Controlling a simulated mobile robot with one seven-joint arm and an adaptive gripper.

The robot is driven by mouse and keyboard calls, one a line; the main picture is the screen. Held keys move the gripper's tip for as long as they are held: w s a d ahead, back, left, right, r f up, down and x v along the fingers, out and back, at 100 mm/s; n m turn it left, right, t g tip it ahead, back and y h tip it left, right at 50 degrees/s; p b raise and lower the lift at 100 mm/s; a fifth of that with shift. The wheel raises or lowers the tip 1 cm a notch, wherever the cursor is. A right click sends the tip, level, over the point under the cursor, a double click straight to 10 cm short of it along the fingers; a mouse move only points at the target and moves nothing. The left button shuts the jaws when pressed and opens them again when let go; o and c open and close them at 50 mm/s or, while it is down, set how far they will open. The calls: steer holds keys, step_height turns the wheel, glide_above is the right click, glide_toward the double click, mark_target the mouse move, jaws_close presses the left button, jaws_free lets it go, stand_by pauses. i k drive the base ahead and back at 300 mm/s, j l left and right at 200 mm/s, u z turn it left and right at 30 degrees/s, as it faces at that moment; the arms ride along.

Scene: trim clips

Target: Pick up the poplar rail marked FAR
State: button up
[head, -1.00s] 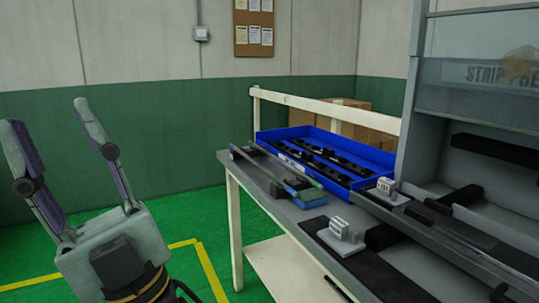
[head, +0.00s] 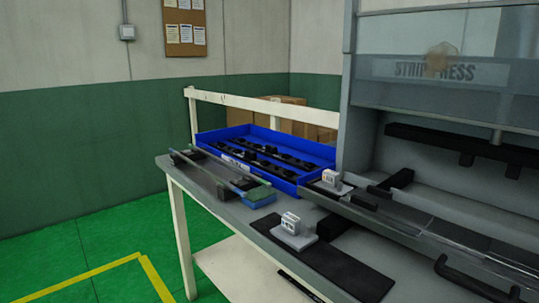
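No marking that reads FAR is legible in the head view. Long thin grey-green strips (head: 222,168) lie along the bench in front of the blue tray, resting on small dark blocks, with a blue block (head: 258,197) at their near end. I cannot tell which piece, if any of these, is the poplar rail. Long, thin rail-like pieces (head: 430,233) also lie along the press's front ledge. My gripper is out of view now.
The blue tray (head: 307,150) holds several black parts. Two pale blocks on plates stand on the bench, one nearer (head: 292,225) and one farther (head: 330,178). A black mat (head: 345,268) lies in front of the grey press (head: 385,30). Open green floor lies left.

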mark_target(271, 150)
steer(key=i+j+z, duration=0.15)
steer(key=j, duration=0.35)
steer(key=i+j+z, duration=0.2)
steer(key=j, duration=0.35)
steer(key=i+j+z, duration=0.15)
steer(key=j, duration=0.4)
steer(key=i+j+z, duration=0.2)
steer(key=j, duration=0.35)
steer(key=j+z, duration=0.15)
steer(key=j, duration=0.45)
steer(key=i, duration=1.55)
